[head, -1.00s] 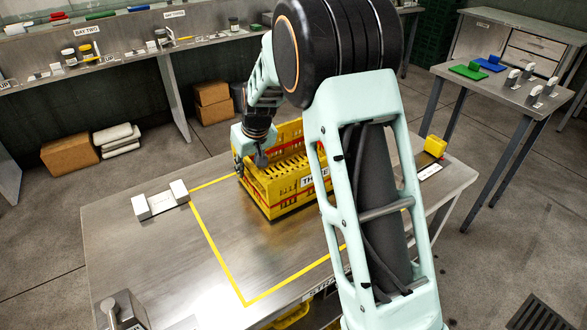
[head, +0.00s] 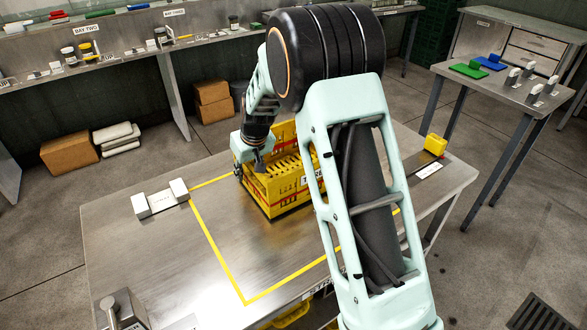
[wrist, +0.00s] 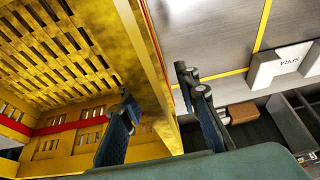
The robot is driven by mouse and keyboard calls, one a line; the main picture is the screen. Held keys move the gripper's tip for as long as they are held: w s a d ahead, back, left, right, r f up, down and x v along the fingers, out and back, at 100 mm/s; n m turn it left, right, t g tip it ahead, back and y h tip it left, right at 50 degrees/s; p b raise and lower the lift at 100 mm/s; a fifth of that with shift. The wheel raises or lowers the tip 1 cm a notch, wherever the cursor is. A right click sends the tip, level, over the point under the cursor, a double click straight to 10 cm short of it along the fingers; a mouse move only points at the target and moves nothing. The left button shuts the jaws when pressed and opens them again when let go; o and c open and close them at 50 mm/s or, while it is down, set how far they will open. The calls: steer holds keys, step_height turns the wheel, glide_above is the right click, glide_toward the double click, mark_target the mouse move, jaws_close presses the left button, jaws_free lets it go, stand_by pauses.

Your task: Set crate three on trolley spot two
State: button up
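Crate three is a yellow slatted crate (head: 282,205) with red stripes and a partly hidden label on its front side. It sits upright on the steel-topped trolley (head: 150,255), at the far edge of a yellow-taped outline. It also fills the left of the wrist view (wrist: 60,60). My gripper (head: 250,170) is at the crate's left wall. In the wrist view my gripper (wrist: 155,95) straddles that wall, one finger inside and one outside. The fingers look apart, with small gaps to the wall; contact is hard to judge. My arm hides the crate's right part.
A white block holder (head: 160,198) stands left of the tape, a yellow block (head: 435,146) at the trolley's right. A grey fixture (head: 122,310) is at the front left. A side table (head: 515,88) stands right, a shelf bench (head: 130,55) behind. The taped area's front is bare.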

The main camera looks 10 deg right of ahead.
steer(key=shift+c, duration=0.6)
jaws_close()
